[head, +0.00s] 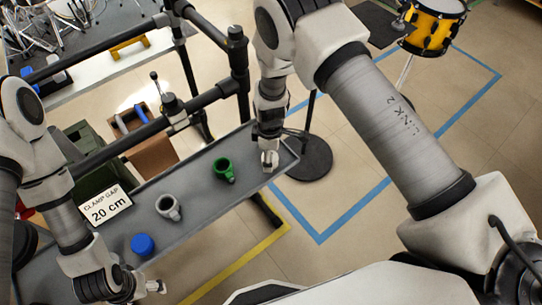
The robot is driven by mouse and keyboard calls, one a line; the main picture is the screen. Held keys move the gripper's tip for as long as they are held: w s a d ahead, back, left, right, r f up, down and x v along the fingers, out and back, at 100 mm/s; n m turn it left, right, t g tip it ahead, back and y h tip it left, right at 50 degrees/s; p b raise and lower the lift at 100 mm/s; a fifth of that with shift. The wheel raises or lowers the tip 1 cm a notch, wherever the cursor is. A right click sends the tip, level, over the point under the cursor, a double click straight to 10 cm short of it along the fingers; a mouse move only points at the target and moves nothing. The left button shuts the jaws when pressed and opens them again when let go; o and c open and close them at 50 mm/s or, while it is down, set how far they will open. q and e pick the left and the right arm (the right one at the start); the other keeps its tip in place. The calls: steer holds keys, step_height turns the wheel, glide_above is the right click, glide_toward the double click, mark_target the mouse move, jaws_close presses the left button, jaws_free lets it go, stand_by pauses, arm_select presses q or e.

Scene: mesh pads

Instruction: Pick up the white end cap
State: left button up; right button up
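A small white piece (269,160), which looks like the white end cap, shows at the right end of the grey tabletop. My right gripper (268,153) points down right at it. The gripper overlaps the piece, so I cannot tell whether its fingers are closed on it or whether the piece touches the table. My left gripper (156,287) is low at the front edge of the table, in front of a round blue cap (142,244) and apart from it. Its fingers are small here and their opening is unclear.
A green cup-like part (224,170) and a light grey one (168,207) stand on the tabletop (198,192). A "CLAMP GAP 20 cm" sign (106,205) is at the back left. Black rails (150,128) run behind the table. Bare table lies between the parts.

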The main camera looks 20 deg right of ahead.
steer(key=shift+f, duration=0.9)
steer(key=c, duration=1.2)
steer(key=shift+o, duration=0.2)
